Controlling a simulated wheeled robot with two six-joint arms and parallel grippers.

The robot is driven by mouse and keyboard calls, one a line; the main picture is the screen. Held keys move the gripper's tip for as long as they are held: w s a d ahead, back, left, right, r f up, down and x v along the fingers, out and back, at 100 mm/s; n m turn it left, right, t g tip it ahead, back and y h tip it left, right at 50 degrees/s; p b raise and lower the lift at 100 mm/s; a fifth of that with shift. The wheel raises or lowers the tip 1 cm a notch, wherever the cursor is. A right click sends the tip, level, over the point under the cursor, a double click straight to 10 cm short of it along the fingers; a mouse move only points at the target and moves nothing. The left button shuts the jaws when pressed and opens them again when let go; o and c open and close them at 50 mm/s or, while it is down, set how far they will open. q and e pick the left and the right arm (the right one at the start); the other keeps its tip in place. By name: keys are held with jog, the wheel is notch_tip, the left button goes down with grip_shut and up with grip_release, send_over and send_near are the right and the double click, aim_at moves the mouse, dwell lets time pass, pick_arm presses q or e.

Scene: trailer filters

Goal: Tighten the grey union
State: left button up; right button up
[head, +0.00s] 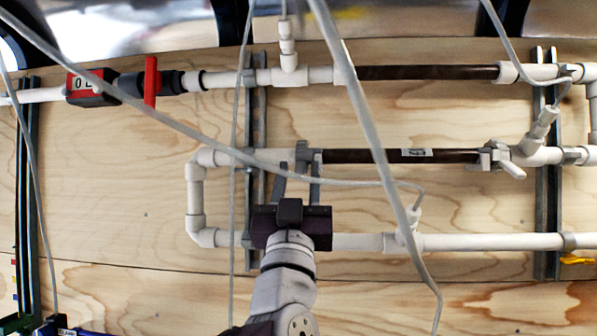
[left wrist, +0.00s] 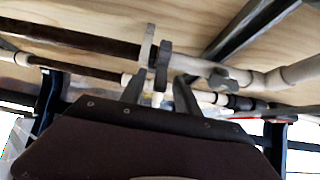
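The grey union (head: 302,153) sits at the left end of the middle brown pipe (head: 365,156), where it meets white pipe. In the left wrist view the grey union (left wrist: 163,62) is a dark grey collar just beyond my fingertips, beside a paler collar (left wrist: 147,45). My left gripper (head: 297,172) comes up from below, its two fingers apart and pointing at the union. The left wrist view shows the gripper (left wrist: 158,88) open, with a gap between the fingers. I cannot tell whether a finger touches the union. My right gripper is not in view.
White pipes run along a plywood wall (head: 120,215) on metal rails (head: 546,210). A red-handled valve (head: 151,82) is at upper left. A white lever valve (head: 500,160) ends the brown pipe at right. Grey hoses (head: 365,120) hang across the front, one near my gripper.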

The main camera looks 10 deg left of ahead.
pick_arm(q)
jog(key=shift+w, duration=0.1)
grip_shut()
dwell(1.2)
